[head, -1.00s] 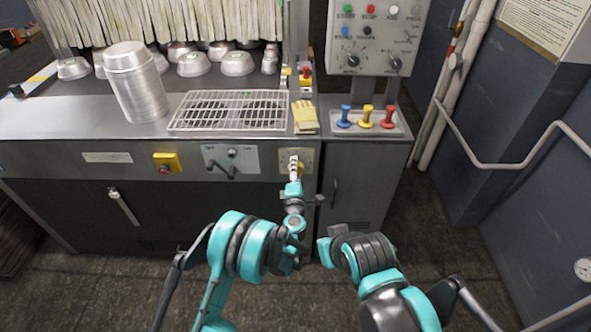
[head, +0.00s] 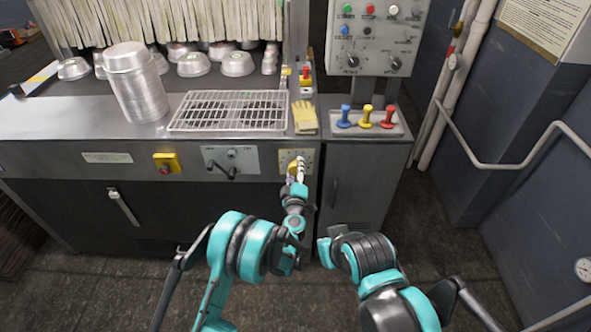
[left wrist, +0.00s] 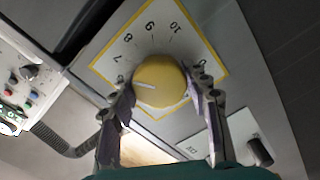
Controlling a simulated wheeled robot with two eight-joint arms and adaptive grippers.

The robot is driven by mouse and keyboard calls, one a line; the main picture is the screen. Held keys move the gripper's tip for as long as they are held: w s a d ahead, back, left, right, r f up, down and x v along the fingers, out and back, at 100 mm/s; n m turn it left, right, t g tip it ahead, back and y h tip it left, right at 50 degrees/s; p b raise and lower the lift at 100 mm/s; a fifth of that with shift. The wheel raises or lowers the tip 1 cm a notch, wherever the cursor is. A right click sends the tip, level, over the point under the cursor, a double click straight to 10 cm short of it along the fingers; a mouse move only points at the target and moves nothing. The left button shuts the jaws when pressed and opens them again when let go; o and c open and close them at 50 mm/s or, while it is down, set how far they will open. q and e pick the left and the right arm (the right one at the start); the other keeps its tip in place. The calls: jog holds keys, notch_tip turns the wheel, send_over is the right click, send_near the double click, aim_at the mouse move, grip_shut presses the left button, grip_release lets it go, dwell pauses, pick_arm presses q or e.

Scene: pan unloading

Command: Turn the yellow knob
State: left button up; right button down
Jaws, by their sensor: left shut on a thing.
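The yellow knob (left wrist: 160,82) sits on a white dial plate (left wrist: 150,30) with a yellow border and printed numbers. A pale pointer line on the knob points left in the left wrist view. In the head view the knob (head: 293,167) is partly hidden by my gripper on the cabinet's front panel. My left gripper (left wrist: 163,88) has one finger on each side of the knob and is shut on it. In the head view the gripper (head: 301,169) reaches up to the dial plate.
A lever plate (head: 231,160) and a red button on a yellow box (head: 167,163) are left of the dial. Yellow gloves (head: 304,117) and a wire rack (head: 229,110) lie above. A side cabinet (head: 363,175) stands to the right. The floor in front is clear.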

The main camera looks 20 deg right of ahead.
dwell(0.5)
pick_arm(q)
jog(key=o, duration=1.2)
jog(key=shift+c, duration=0.2)
jog(key=v, duration=0.7)
jog(key=shift+s, duration=0.25)
jog(key=shift+r, duration=0.1)
